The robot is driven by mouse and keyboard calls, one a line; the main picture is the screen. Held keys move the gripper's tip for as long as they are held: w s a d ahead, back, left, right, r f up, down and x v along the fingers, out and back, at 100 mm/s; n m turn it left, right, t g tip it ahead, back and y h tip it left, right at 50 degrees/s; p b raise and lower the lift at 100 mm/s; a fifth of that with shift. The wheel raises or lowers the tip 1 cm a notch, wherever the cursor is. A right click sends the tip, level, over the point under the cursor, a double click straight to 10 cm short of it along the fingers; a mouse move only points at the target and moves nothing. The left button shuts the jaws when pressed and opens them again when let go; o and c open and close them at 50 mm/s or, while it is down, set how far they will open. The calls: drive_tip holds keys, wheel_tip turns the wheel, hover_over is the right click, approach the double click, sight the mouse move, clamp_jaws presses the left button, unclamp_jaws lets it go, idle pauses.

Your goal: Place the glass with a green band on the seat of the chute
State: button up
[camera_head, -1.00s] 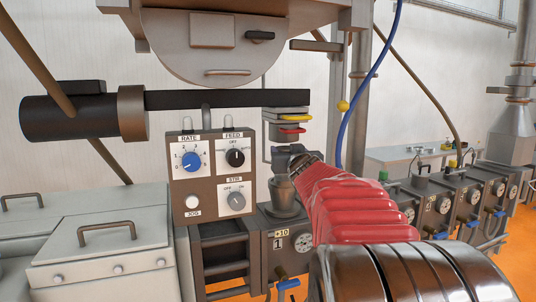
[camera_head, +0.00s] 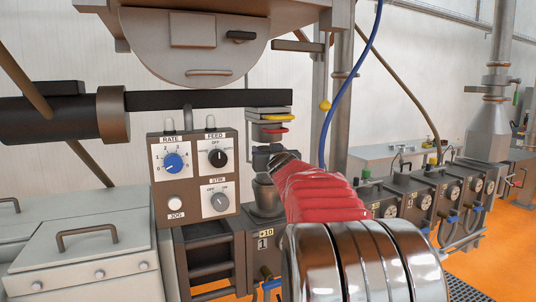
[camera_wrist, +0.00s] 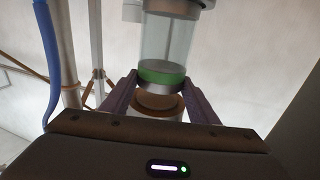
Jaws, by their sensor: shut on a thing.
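In the wrist view, the glass with a green band (camera_wrist: 163,52) is a clear upright cylinder with a grey ring under its green band. My gripper (camera_wrist: 162,84) has a finger on either side of its lower end and is shut on it. A brownish round part (camera_wrist: 160,103) shows between the fingers, below the glass. In the head view, my gripper (camera_head: 282,157) is small and dark beside a grey funnel-like cup (camera_head: 265,194), under stacked fittings with yellow and red edges (camera_head: 270,122). The glass is not clear there, and I cannot tell which part is the chute's seat.
A control box (camera_head: 193,175) with knobs stands left of my gripper. A long black bar (camera_head: 210,99) and a round hopper (camera_head: 195,45) are above. A blue hose (camera_head: 350,85) hangs close on the right. Grey cabinets (camera_head: 85,240) fill the lower left.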

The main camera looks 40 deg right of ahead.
drive_tip(key=shift+f, duration=0.3)
drive_tip(key=shift+f, duration=0.1)
drive_tip(key=o, duration=1.6)
drive_tip(key=shift+c, duration=0.2)
drive_tip(key=v, duration=1.2)
